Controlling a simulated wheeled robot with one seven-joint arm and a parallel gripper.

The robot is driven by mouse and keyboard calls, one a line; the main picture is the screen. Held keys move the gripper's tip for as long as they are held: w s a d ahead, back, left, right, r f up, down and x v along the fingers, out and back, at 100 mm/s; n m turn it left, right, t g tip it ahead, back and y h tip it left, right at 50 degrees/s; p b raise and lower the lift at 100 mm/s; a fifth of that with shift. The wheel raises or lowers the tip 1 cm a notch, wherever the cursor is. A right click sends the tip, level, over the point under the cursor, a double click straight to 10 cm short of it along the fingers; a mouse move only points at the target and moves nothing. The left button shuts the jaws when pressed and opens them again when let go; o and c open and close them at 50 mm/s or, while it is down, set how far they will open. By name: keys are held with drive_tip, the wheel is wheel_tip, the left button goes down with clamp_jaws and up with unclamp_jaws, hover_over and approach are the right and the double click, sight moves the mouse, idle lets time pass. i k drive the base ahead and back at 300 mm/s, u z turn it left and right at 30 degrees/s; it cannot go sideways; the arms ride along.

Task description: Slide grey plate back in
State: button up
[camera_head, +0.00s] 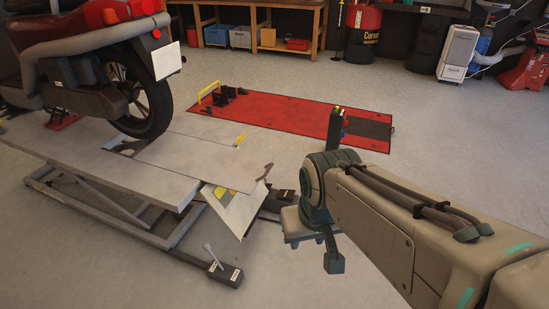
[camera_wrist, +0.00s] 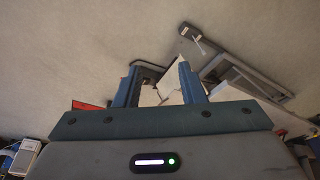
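The grey plate (camera_head: 195,160) lies flat at the rear end of the motorcycle lift (camera_head: 100,170), behind the rear wheel. Its free end sticks out past the lift's edge, above a tilted pale flap (camera_head: 240,210). My gripper is to the right of the plate's end in the head view, apart from it; my arm hides much of it there. In the wrist view my gripper (camera_wrist: 157,72) has its two fingers spread with a gap between them. Pale pieces of the lift end show beyond that gap, too small to tell plate from flap. Nothing is visibly held.
A motorcycle (camera_head: 95,65) stands on the lift. A foot pedal box (camera_head: 225,270) sits on the floor at the lift's near corner. A red mat (camera_head: 300,118) with black items lies behind. A workbench (camera_head: 265,8) and red drum (camera_head: 363,35) are farther back.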

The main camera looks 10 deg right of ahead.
sight(234, 169)
drive_tip(key=u, duration=0.35)
drive_tip(key=i, duration=1.35)
drive_tip(key=z, duration=0.35)
